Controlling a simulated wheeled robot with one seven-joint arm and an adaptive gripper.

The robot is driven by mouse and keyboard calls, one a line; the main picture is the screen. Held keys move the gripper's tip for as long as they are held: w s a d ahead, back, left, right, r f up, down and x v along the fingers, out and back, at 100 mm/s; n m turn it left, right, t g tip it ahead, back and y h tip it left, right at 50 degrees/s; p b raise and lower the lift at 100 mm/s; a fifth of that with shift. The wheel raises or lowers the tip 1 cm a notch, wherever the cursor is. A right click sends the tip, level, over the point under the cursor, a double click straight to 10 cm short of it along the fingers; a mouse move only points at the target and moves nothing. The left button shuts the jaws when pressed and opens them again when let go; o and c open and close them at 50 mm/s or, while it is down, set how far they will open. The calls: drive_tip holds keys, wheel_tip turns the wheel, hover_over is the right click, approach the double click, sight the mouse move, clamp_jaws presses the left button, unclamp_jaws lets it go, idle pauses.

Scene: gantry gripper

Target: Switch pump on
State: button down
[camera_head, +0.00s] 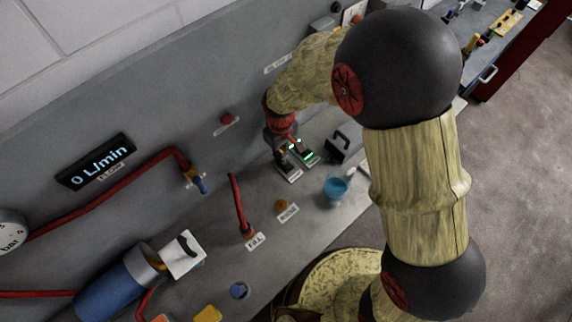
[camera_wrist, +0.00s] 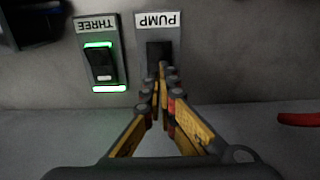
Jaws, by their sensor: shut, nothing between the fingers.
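The pump switch (camera_wrist: 160,50) is a dark rocker on a grey plate with an upside-down PUMP label (camera_wrist: 158,20) in the wrist view. No green light shows on its visible part. My gripper (camera_wrist: 163,75) is shut and empty, its fingertips in front of the lower part of the rocker and hiding some of it. I cannot tell whether they touch it. In the head view my gripper (camera_head: 287,150) is over the two switch plates, and the pump switch (camera_head: 291,172) is partly hidden below it. The flow display (camera_head: 96,162) reads 0 L/min.
A switch labelled THREE (camera_wrist: 102,65) with lit green bars stands close beside the pump switch.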

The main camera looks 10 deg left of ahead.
drive_tip(key=shift+f, duration=0.3)
drive_tip(key=shift+r+p, duration=2.35)
drive_tip(key=shift+r, duration=1.25)
